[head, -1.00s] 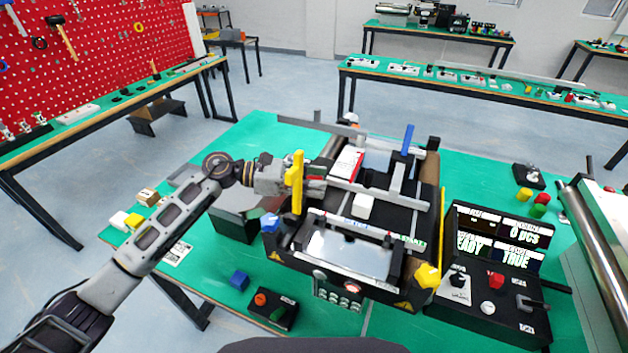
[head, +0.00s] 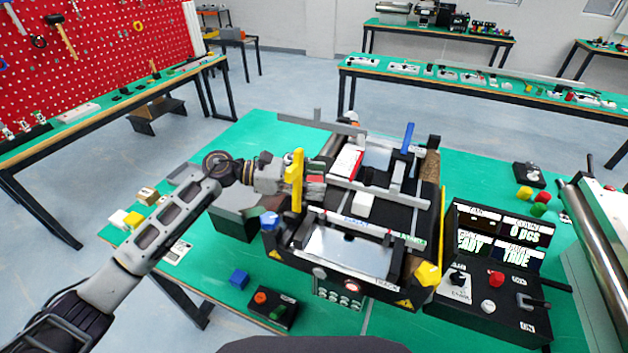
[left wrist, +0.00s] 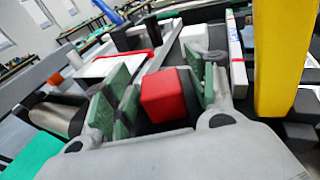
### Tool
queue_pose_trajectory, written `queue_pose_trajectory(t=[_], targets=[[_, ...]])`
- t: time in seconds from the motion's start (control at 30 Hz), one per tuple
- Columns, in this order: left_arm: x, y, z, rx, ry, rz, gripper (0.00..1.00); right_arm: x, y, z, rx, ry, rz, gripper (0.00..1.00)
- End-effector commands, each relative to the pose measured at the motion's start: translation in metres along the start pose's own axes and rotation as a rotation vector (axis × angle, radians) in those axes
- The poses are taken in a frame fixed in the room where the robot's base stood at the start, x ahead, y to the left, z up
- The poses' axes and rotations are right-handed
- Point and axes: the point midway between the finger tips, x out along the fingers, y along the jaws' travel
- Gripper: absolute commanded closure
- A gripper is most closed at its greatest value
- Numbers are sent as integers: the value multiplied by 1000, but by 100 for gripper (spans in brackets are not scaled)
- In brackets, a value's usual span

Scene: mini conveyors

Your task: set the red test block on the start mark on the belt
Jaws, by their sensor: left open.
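The red test block (left wrist: 167,95) sits between the two green-padded fingers of my left gripper (left wrist: 165,82) in the left wrist view. Dark gaps show between the block and the pads, so the fingers stand open around it. In the head view my left gripper (head: 316,181) is over the left side of the mini conveyor, with a little red showing at its fingers. The black belt (head: 392,216) runs to the right of it. A green START label (head: 412,240) is at the belt's near right edge. What lies under the red block is hidden. My right gripper is not in view.
A white block (head: 363,203) stands on the belt. A yellow upright (head: 297,182) is close beside my left gripper. A red-and-white box (head: 347,162) and a blue post (head: 408,137) stand behind.

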Motion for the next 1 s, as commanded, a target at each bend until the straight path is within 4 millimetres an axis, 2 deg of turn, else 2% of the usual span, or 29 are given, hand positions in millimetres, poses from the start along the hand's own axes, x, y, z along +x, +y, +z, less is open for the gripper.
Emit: queue_pose_trajectory(t=[0.27,0.63,1.0], targets=[[-1,0,3,0,0,0,43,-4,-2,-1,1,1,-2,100],[-48,1,0,0,2,2,43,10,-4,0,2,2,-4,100],[-101,0,0,0,2,2,43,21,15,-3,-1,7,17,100]])
